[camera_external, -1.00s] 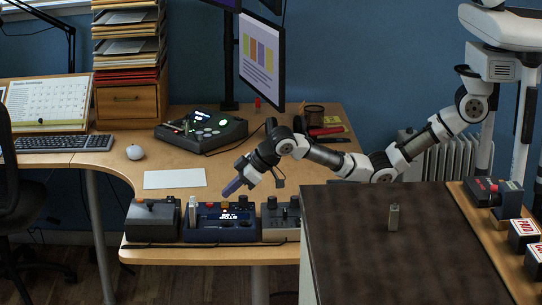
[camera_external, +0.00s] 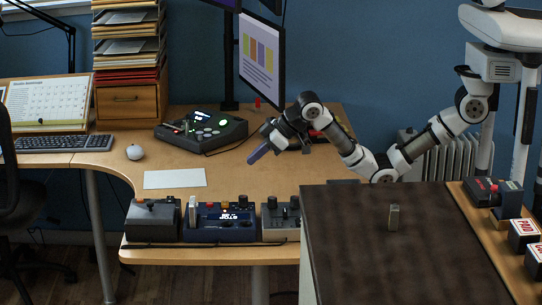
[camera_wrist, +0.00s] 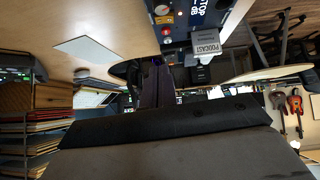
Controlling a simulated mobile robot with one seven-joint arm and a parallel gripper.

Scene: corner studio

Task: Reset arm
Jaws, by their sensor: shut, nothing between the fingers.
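My gripper (camera_external: 258,154) is shut and empty in the external view. It is raised above the desk, to the right of the white sheet and behind the row of control boxes, pointing down and to the left. In the wrist view its dark fingers (camera_wrist: 154,85) show near the middle, close together with nothing between them. My arm reaches in from the right, bent upward at the elbow.
A blue console (camera_external: 221,222) stands between a grey box (camera_external: 153,219) and a dark box (camera_external: 281,217) at the desk's front edge. A white sheet (camera_external: 175,179), a monitor (camera_external: 261,55) and a control panel (camera_external: 202,129) are nearby. A dark cabinet top (camera_external: 350,240) is at right.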

